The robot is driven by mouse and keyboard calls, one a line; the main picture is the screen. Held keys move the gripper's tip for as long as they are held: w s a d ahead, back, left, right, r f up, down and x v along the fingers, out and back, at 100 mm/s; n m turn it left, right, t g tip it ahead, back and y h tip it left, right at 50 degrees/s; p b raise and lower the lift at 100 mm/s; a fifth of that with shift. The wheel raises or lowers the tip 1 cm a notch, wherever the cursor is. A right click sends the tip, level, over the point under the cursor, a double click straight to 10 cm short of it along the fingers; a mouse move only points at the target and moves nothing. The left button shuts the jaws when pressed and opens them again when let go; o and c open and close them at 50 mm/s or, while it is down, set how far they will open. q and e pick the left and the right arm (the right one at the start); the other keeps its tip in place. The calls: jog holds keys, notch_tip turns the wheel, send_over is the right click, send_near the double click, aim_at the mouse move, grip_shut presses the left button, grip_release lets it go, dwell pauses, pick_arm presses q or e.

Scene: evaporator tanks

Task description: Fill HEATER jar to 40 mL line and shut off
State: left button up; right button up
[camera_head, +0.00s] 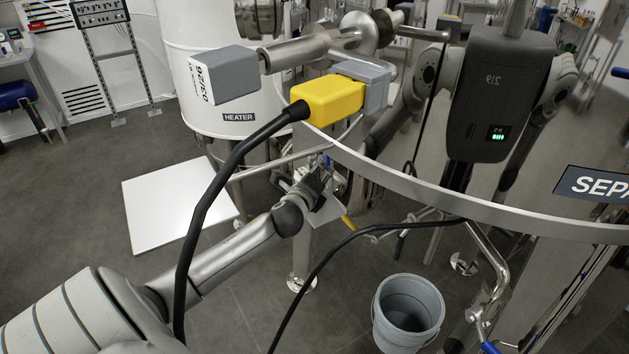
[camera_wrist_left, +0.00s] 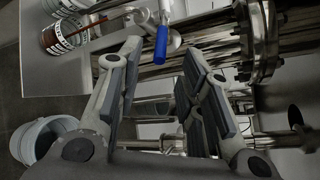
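The HEATER tank (camera_head: 228,85) is a large white vessel at the upper middle left of the head view, with a dark HEATER label. My left gripper (camera_head: 318,183) reaches in below it, beside the tank pipework. In the left wrist view the gripper (camera_wrist_left: 160,58) is open, with a blue valve handle (camera_wrist_left: 161,45) ahead between its fingertips. I cannot tell that they touch it. A jar (camera_wrist_left: 62,38) with a white label and reddish-brown marking stands at the upper left of the wrist view, on a grey shelf (camera_wrist_left: 60,82). Its fill level and lettering are unclear. My right gripper is out of view.
A grey bucket (camera_head: 408,312) stands on the floor at lower right. A yellow plug (camera_head: 328,99) with a thick black cable hangs over my left arm. A white panel (camera_head: 175,200) lies on the left floor.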

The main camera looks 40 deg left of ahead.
pick_arm(q)
jog(key=shift+v, duration=1.75)
jog(key=s+f+n+g+h, duration=0.1)
jog(key=s+f+n+g, duration=0.15)
jog(key=f, duration=0.95)
jog(key=s+f+n+g, duration=0.2)
jog(key=s+f+n, duration=0.15)
jog(key=f, duration=0.75)
jog(key=s+d+f+n+g+h, duration=0.1)
jog(key=s+d+f+n+g, duration=0.1)
jog(key=s+f, duration=0.5)
jog(key=s+d+f+n+g+h, duration=0.15)
jog(key=s+f, duration=0.25)
jog(key=f, duration=0.5)
jog(key=s+d+f+n+g, duration=0.2)
jog(key=s+d+f, duration=0.4)
jog(key=s, duration=0.5)
jog(key=s+d+f+n+g+h, duration=0.1)
jog(key=s+d+f+n, duration=0.2)
jog(key=s, duration=0.8)
jog(key=s+d+f+n+g+h, duration=0.1)
jog(key=s+d+f+n+g, duration=0.1)
jog(key=s+d+f, duration=0.6)
jog(key=s+n, duration=0.1)
jog(key=s, duration=0.1)
jog(key=shift+s+d+f+g, duration=0.3)
jog(key=shift+s+d+f, duration=0.1)
